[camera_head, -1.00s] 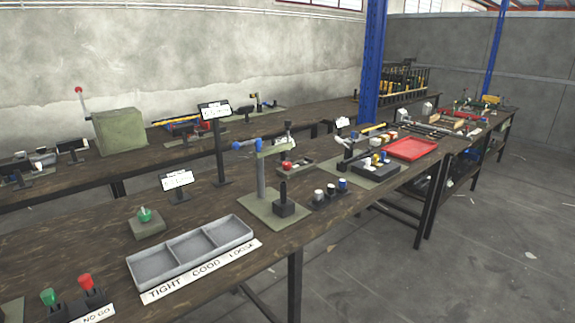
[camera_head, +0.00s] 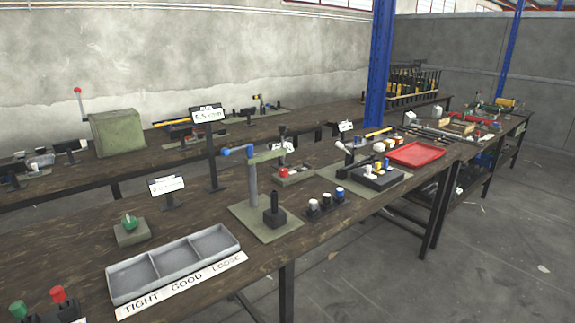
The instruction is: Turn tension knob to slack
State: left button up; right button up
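Neither of my grippers is in view. No knob is readably marked as the tension knob. A green knob (camera_head: 129,221) sits on a small olive block on the near bench, behind the left end of the grey three-part tray (camera_head: 172,262), which is labelled TIGHT, GOOD, LOOSE. A small display (camera_head: 167,187) stands behind the knob; its text is too small to read. A press with a grey post and blue-ended arm (camera_head: 252,178) stands on an olive plate right of the tray. A red knob (camera_head: 284,172) shows on a small fixture behind the press.
Green (camera_head: 17,308) and red (camera_head: 59,295) pegs stand at the lower left. Several capped cylinders (camera_head: 326,202) sit right of the press, with a red tray (camera_head: 417,153) beyond. A blue column (camera_head: 380,65) rises behind. Floor at the right is open.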

aim_at(283, 171)
jog(key=i+l, duration=0.2)
jog(key=i+l+u, duration=0.1)
jog(key=l, duration=0.35)
jog(key=i+l, duration=0.3)
jog(key=i+l+u, duration=0.1)
jog(key=l, duration=0.25)
jog(key=i+l, duration=0.25)
jog(key=i+l+u, duration=0.1)
jog(key=l, duration=0.35)
jog(key=i+l, duration=0.25)
jog(key=i+l+u, duration=0.1)
jog(key=l, duration=0.35)
